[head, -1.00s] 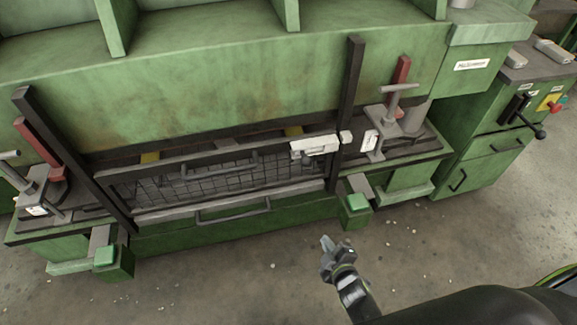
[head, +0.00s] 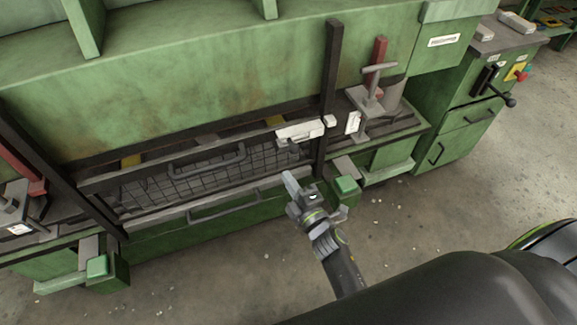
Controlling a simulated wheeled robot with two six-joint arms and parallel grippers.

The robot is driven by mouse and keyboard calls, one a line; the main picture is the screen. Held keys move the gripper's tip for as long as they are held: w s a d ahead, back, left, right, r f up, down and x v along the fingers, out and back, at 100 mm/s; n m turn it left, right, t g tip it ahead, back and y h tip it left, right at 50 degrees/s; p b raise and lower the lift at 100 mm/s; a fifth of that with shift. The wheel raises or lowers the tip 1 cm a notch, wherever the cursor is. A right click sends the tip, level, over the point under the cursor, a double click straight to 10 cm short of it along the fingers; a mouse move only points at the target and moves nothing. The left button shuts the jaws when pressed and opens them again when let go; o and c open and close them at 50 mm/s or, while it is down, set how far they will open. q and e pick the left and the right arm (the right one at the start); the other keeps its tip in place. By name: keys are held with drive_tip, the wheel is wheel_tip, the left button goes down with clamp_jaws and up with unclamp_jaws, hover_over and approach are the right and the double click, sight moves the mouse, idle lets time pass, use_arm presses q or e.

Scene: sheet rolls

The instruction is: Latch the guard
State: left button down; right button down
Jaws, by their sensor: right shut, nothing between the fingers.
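The guard (head: 190,178) is a dark mesh panel with a bar handle, set between two dark upright posts on the front of the green machine. A white latch (head: 300,131) sits at the right end of its top rail. A small white block (head: 331,121), apparently the latch's counterpart, is on the right post, just right of the latch. My right gripper (head: 288,178) is shut and empty, in front of the guard's lower right corner and below the latch. It appears apart from both. My left gripper is not in view.
A green button box (head: 346,188) stands close to the right of my right gripper. A T-handled clamp (head: 372,95) is right of the right post. A second button box (head: 98,267) is at lower left. A green cabinet (head: 455,135) stands at right.

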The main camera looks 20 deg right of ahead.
drive_tip(key=w+d+b, duration=0.1)
drive_tip(key=w+d, duration=0.1)
drive_tip(key=w, duration=0.6)
drive_tip(key=shift+w+d+f, duration=0.15)
drive_tip(key=shift+w, duration=0.15)
drive_tip(key=d, duration=0.4)
drive_tip(key=shift+d, duration=0.25)
drive_tip(key=shift+w, duration=0.1)
